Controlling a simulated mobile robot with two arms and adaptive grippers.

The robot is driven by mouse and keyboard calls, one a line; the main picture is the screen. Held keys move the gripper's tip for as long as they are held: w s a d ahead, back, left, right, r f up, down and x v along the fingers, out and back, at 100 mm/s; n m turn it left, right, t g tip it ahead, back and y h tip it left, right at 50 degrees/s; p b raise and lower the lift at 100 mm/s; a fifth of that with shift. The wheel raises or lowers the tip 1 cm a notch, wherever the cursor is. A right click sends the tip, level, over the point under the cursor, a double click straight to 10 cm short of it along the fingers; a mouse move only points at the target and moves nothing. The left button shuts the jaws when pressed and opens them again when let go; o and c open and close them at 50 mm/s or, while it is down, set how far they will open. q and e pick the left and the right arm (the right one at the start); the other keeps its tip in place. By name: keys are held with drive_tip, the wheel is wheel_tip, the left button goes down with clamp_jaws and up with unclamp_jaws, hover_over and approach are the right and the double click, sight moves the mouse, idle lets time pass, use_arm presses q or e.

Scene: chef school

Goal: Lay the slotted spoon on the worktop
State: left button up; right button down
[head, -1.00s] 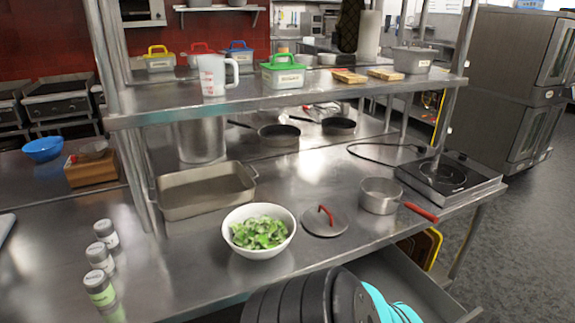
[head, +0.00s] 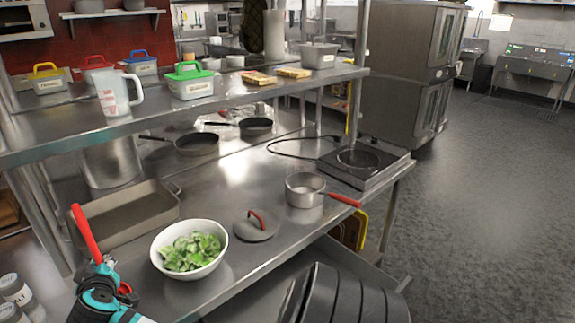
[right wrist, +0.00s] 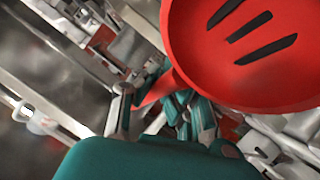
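The slotted spoon is red, and in the right wrist view its wide head (right wrist: 245,50) with dark slots fills the upper right. In the head view a red length of it (head: 85,235) rises at the lower left, above my right gripper (head: 103,280). That gripper, teal and black, appears shut on the spoon; its fingers (right wrist: 160,108) meet at the spoon's narrow part in the wrist view. The steel worktop (head: 240,180) runs across the head view, beyond and right of the gripper. My left gripper is not in view.
A white bowl of greens (head: 160,265), a grey lid (head: 268,232), a saucepan (head: 305,195) and a roasting tray (head: 125,215) stand on the worktop. A hot plate (head: 375,175) is at its right end. A shelf (head: 235,92) overhangs it. Some bare worktop lies mid-surface.

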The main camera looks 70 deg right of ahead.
drive_tip(key=shift+w+r, duration=0.1)
drive_tip(key=shift+w, duration=0.15)
drive_tip(key=s+a+f+b, duration=0.2)
drive_tip(key=s+a, duration=0.1)
drive_tip(key=s+a+f+b, duration=0.1)
drive_tip(key=s, duration=0.1)
drive_tip(key=shift+a+f, duration=0.2)
drive_tip(key=shift+f, duration=0.1)
drive_tip(key=s+a+f+b, duration=0.15)
drive_tip(key=s+a, duration=0.25)
drive_tip(key=s, duration=0.5)
drive_tip(key=w+d+p, duration=0.1)
drive_tip(key=w+d, duration=0.2)
drive_tip(key=w, duration=0.1)
drive_tip(key=w+d+p, duration=0.1)
drive_tip(key=w+d, duration=0.1)
drive_tip(key=w, duration=0.3)
drive_tip(key=w+d+f+p, duration=0.1)
drive_tip(key=w+d, duration=0.2)
drive_tip(key=w, duration=0.2)
drive_tip(key=shift+d, duration=0.3)
drive_tip(key=shift+d+f, duration=0.1)
drive_tip(key=shift+f, duration=0.1)
wheel_tip(320, 180, down, 3)
drive_tip(key=shift+p, duration=0.6)
drive_tip(key=shift+f, duration=0.15)
drive_tip(key=shift+f, duration=0.1)
